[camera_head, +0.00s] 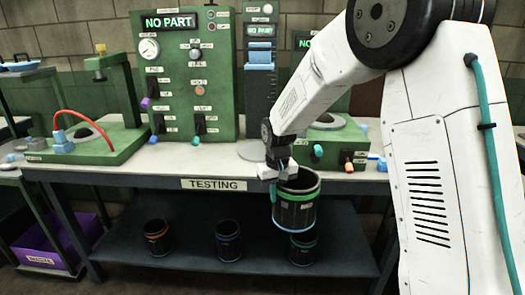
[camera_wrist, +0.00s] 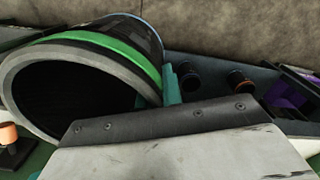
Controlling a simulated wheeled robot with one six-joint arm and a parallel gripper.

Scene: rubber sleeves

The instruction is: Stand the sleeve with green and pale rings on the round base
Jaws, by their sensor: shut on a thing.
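The black sleeve (camera_head: 296,212) has a green ring near its upper rim and a pale blue ring at its lower end. My gripper (camera_head: 279,175) is shut on its upper wall and holds it roughly upright, in front of the table edge. In the wrist view the sleeve's open mouth and green ring (camera_wrist: 118,44) fill the left side, with a teal finger of my gripper (camera_wrist: 171,88) at its wall.
The testing table (camera_head: 150,172) carries a green panel (camera_head: 186,75) reading NO PART and a left fixture with a red hose (camera_head: 88,126). Dark sleeves with orange (camera_head: 157,240), blue (camera_head: 228,243) and teal (camera_head: 302,250) rings stand on the lower shelf. A purple bin (camera_head: 50,245) is lower left.

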